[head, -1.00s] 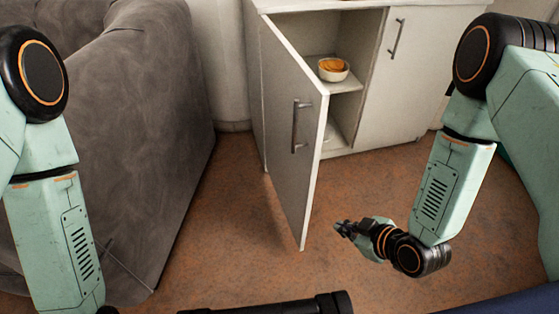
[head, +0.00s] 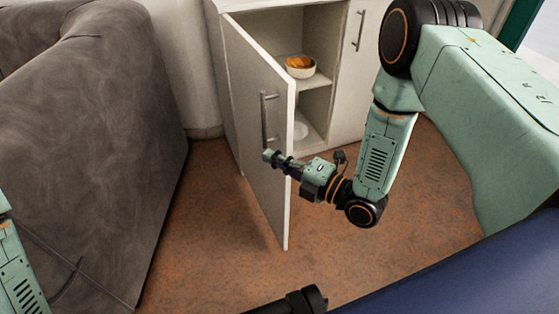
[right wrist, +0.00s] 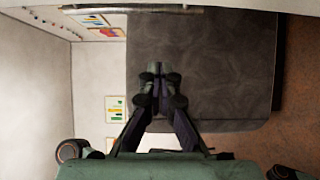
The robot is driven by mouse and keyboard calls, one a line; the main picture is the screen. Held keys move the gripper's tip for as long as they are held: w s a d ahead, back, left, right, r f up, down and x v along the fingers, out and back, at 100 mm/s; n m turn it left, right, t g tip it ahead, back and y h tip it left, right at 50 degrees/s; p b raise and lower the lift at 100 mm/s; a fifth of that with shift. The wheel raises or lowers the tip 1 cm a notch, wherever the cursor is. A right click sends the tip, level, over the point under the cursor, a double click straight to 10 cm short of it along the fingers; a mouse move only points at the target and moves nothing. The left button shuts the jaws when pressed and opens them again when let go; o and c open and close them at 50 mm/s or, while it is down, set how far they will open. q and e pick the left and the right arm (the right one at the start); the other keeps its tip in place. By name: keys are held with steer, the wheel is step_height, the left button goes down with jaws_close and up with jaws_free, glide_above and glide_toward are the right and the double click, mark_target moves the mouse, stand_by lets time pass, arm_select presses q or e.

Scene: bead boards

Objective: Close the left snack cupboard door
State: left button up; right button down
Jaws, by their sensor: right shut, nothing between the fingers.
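The left cupboard door (head: 257,190) stands wide open in the head view, swung out from the white cupboard (head: 232,110) toward me. Its outer face, with a metal bar handle (head: 264,118), faces left. My right gripper (head: 270,157) is shut and empty. Its fingertips overlap the door's outer face, just below the handle's lower end. I cannot tell whether they touch the door. The right wrist view shows the closed fingers (right wrist: 160,82) with nothing between them. My left gripper is out of view; only part of that arm shows.
A grey sofa (head: 90,150) stands left of the cupboard; it also fills the right wrist view's middle (right wrist: 205,65). A bowl of orange snacks (head: 300,67) sits on the shelf. The right cupboard door (head: 362,75) is closed. Brown floor (head: 215,240) lies clear around the open door.

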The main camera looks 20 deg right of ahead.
mark_target(267, 140)
steer(key=shift+w+a+b, duration=0.1)
steer(key=shift+w+b, duration=1.45)
steer(key=shift+w, duration=1.65)
steer(key=shift+d, duration=0.2)
